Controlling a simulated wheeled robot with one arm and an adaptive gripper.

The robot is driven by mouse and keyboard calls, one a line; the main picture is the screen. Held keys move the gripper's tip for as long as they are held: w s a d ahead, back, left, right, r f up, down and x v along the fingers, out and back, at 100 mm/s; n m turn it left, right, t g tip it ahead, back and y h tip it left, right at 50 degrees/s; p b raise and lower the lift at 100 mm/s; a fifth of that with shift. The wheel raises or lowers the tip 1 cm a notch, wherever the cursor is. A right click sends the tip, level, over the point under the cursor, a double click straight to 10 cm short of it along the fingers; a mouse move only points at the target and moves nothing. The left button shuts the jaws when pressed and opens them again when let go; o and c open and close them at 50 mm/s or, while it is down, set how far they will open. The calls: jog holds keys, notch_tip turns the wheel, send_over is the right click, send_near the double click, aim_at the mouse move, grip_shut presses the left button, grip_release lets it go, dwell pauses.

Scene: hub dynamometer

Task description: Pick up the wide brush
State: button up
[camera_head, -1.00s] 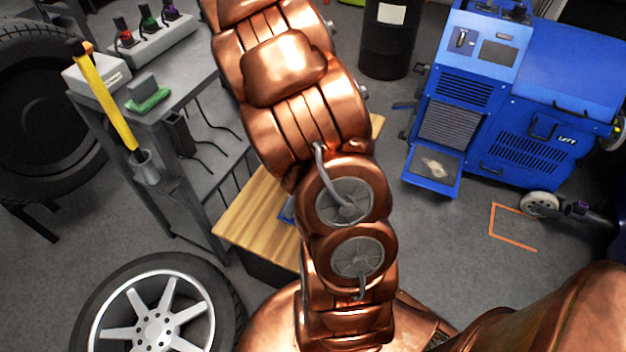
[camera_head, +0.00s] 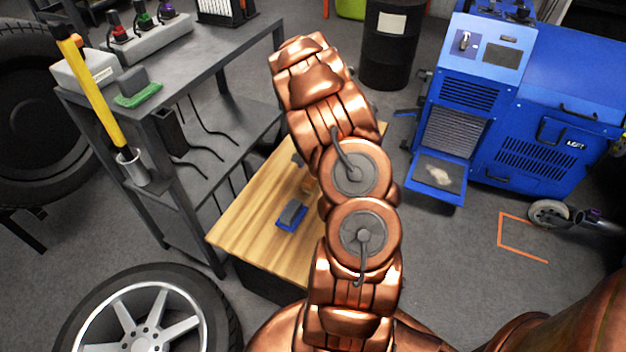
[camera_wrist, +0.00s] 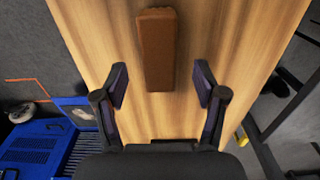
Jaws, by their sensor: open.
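Two brush-like things show in the head view, and I cannot tell which is the wide brush. One, with a blue base and grey top (camera_head: 291,217), lies on the wooden tabletop (camera_head: 248,226). The other, with a green base and grey top (camera_head: 137,90), sits on the grey bench. In the wrist view my gripper (camera_wrist: 161,82) is open over the wood, its fingers apart with nothing held. A brown block (camera_wrist: 157,45) lies on the wood, just beyond and between the fingertips in the picture. My arm hides the gripper and part of the tabletop in the head view.
The grey metal bench (camera_head: 200,60) stands left of the wooden table, with a yellow-handled tool (camera_head: 92,95) upright at its corner. A wheel (camera_head: 150,315) is at lower left. A blue machine (camera_head: 520,95) and dark barrel (camera_head: 390,45) stand beyond.

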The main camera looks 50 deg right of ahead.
notch_tip(320, 180, down, 6)
jog(key=shift+s+r+b, duration=0.1)
jog(key=shift+r+b, duration=0.05)
jog(key=shift+b, duration=0.3)
jog(key=c, duration=1.3)
